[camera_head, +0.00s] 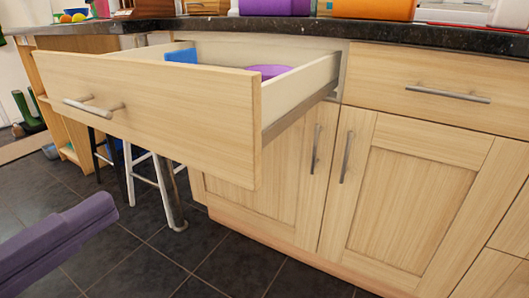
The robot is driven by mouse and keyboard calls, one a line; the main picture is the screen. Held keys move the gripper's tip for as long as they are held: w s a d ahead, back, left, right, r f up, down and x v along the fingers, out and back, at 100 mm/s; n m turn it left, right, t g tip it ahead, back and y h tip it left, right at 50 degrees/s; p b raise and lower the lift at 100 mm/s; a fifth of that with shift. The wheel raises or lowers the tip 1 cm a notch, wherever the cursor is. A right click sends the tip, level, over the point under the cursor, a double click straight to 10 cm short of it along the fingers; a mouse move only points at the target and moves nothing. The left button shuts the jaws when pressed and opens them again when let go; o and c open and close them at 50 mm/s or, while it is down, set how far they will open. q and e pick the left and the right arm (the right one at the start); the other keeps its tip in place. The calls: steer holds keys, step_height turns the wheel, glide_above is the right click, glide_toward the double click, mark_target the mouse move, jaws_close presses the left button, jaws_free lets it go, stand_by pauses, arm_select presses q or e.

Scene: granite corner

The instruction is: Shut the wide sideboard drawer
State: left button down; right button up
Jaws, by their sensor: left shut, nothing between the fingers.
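The wide sideboard drawer (160,115) is pulled far out from the cabinet under the dark counter. Its light wood front faces me at the left, with a metal bar handle (93,107). Inside lie a blue item (181,56) and a purple round item (268,72), both partly hidden by the drawer front. My left gripper (104,209) shows as a purple shape at the lower left, shut and empty. It is below the drawer front in the picture and apart from it. My right gripper is not in view.
A dark granite counter (430,36) runs above, with purple and orange containers on it. A shut drawer (440,85) and cupboard doors (400,200) are at the right. Stool legs (140,175) and green boots (25,110) stand at the left. Dark tiled floor (200,260) is open in front.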

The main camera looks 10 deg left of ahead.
mark_target(216, 133)
arm_select(q)
steer(key=p+x, duration=0.1)
steer(key=x, duration=0.5)
steer(key=p+x, duration=0.1)
steer(key=x, duration=0.5)
steer(key=shift+w+a+r, duration=0.1)
steer(key=shift+w+r, duration=0.05)
steer(key=shift+w, duration=0.3)
steer(key=shift+w+d, duration=0.25)
steer(key=shift+w, duration=0.2)
